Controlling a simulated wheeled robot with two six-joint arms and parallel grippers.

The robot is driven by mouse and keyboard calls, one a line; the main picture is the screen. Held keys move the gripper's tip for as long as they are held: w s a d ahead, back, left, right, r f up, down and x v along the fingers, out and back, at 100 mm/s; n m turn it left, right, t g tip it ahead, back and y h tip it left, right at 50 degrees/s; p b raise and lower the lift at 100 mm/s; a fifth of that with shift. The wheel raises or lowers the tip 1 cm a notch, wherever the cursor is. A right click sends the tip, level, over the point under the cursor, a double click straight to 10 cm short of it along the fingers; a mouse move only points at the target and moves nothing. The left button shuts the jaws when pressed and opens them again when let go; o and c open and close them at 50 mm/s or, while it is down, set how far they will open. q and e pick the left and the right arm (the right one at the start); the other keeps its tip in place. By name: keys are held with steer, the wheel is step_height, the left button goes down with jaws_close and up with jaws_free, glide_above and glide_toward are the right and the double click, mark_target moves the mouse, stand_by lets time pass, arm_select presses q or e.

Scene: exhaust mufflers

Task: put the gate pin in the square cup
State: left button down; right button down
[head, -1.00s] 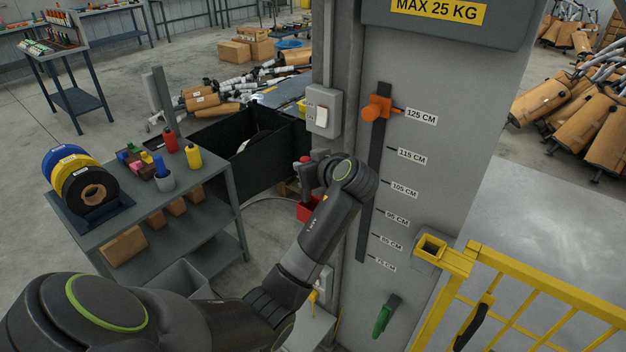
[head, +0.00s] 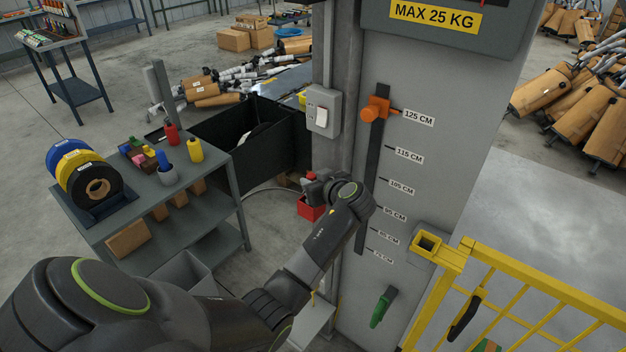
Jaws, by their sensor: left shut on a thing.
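My left gripper (head: 316,187) is left of the column, partly hidden behind my own wrist. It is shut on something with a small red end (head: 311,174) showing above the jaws. This looks like the gate pin, but its body is hidden. My right gripper is out of view.
A red box (head: 309,208) shows just below the gripper. The grey column carries an orange knob (head: 376,109), a switch box (head: 323,111) and a green handle (head: 383,307). A yellow gate (head: 540,290) is at right, a cluttered grey cart (head: 130,215) at left.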

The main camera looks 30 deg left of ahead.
arm_select(q)
steer(key=shift+f, duration=0.1)
steer(key=c, duration=1.7)
jaws_free()
steer(key=shift+f, duration=0.1)
steer(key=o, duration=0.5)
steer(key=shift+c, duration=0.2)
steer(key=shift+r, duration=0.2)
steer(key=b+v, duration=0.3)
steer(key=v, duration=0.9)
steer(key=shift+s, duration=0.1)
